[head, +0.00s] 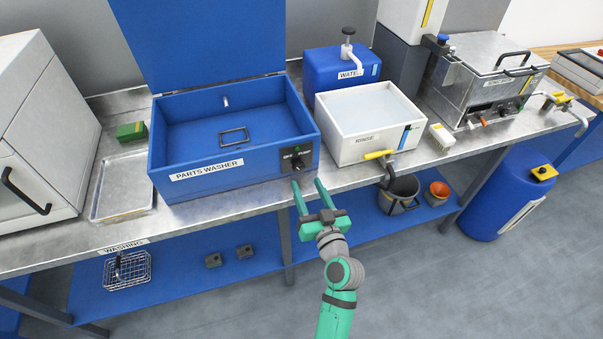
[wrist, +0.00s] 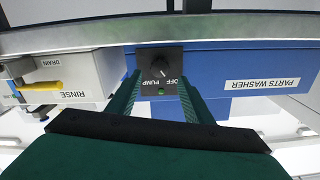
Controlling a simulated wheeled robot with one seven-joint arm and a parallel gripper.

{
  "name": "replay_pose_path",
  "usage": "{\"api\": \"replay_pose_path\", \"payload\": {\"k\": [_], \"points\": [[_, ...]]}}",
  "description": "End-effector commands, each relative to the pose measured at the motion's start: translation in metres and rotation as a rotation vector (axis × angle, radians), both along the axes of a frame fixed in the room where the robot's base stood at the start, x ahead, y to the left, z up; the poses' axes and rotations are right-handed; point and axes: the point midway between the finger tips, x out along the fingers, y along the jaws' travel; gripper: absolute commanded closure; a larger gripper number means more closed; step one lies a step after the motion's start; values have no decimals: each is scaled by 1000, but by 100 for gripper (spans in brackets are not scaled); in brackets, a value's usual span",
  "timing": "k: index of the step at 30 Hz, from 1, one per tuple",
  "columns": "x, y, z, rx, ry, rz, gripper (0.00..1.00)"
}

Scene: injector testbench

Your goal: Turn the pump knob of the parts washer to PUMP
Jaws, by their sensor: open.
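The blue parts washer (head: 232,170) stands on the bench with its lid up. Its black control panel (head: 304,149) is at the right end of the front. The dark pump knob (head: 297,165) sits below the OFF and PUMP labels. In the wrist view, which is upside down, the knob (wrist: 158,67) has a pale mark that seems to point toward OFF. My gripper (head: 308,183) is open and empty in front of the panel. In the wrist view its green fingers (wrist: 160,85) lie on either side of the panel, apart from the knob as far as I can tell.
The white RINSE tub (head: 345,149) with a yellow-handled drain valve (head: 379,154) stands close right of the washer. The metal bench edge (wrist: 230,30) runs beneath the panel. A grey bucket (head: 402,192) stands on the lower shelf. A metal tray (head: 125,208) lies at left.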

Motion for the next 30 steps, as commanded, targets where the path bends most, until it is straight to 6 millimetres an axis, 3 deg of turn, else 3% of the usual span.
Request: {"api": "replay_pose_path", "payload": {"k": [3, 10, 23, 28, 30], "points": [[22, 8, 1, 0, 0, 2, 54], [49, 16, 0, 0, 0, 0, 54], [58, 19, 0, 0, 1, -1, 54], [58, 19, 0, 0, 1, -1, 89], [58, 19, 0, 0, 1, -1, 95]]}}
